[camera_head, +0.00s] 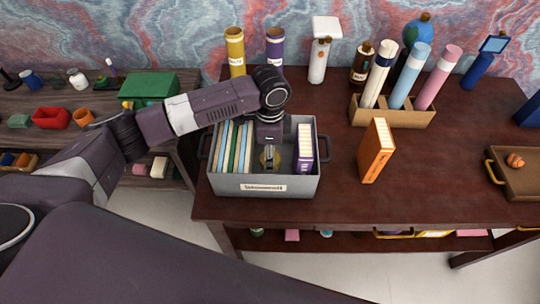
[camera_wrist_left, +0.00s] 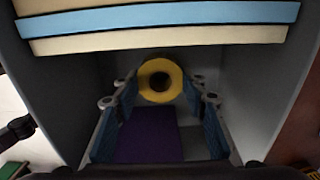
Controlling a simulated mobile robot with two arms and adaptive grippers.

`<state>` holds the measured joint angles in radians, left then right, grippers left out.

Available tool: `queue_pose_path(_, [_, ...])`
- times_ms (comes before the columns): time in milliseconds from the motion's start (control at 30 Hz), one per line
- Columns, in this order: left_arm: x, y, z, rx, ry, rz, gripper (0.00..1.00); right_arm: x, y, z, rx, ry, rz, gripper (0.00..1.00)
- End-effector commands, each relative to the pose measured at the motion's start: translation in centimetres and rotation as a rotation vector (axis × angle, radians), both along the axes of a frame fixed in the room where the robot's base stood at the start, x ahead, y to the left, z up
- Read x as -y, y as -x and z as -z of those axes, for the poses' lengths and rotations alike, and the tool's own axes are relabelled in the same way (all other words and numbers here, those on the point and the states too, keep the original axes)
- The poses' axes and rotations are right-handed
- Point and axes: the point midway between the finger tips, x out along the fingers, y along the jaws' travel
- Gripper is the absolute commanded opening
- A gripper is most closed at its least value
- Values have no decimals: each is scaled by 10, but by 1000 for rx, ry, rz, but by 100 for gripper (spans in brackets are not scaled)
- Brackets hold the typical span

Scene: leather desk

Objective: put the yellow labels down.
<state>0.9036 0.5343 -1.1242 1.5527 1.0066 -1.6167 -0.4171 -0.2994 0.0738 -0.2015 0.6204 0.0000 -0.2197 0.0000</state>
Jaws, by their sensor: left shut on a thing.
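The yellow labels, a yellow ring with a dark core (camera_wrist_left: 143,82), sit between the fingertips of my left gripper (camera_wrist_left: 160,90). In the head view, part of the yellow labels (camera_head: 263,159) shows beside the fingers of my left gripper (camera_head: 270,160), down inside the grey bin (camera_head: 265,188). The gripper is shut on the labels, with upright folders (camera_head: 232,148) to its left and a purple book (camera_head: 305,146) to its right. Whether the labels touch the bin's floor is hidden. My right gripper is not in view.
An orange book (camera_head: 376,152) stands right of the bin. Behind it a wooden holder (camera_head: 393,115) carries several tubes. Yellow (camera_head: 235,52) and purple (camera_head: 275,47) cylinders stand behind the bin. A wooden tray (camera_head: 520,182) is at far right. The desk's front middle is clear.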

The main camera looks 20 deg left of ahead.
Motion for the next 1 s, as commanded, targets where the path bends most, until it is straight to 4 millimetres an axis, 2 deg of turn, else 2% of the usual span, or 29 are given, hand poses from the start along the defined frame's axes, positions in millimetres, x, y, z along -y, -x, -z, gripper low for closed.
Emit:
queue_pose_path(100, [0, 0, 9, 0, 1, 0, 12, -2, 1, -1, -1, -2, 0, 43])
queue_pose_path(467, [0, 0, 12, 0, 1, 0, 12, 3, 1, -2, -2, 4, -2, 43])
queue_pose_path(500, [0, 0, 12, 1, 1, 0, 43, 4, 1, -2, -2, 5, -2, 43])
queue_pose_path(633, [0, 0, 12, 1, 1, 0, 57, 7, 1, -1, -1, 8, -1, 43])
queue_pose_path(1000, [0, -1, 6, 2, 0, 0, 57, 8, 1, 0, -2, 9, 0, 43])
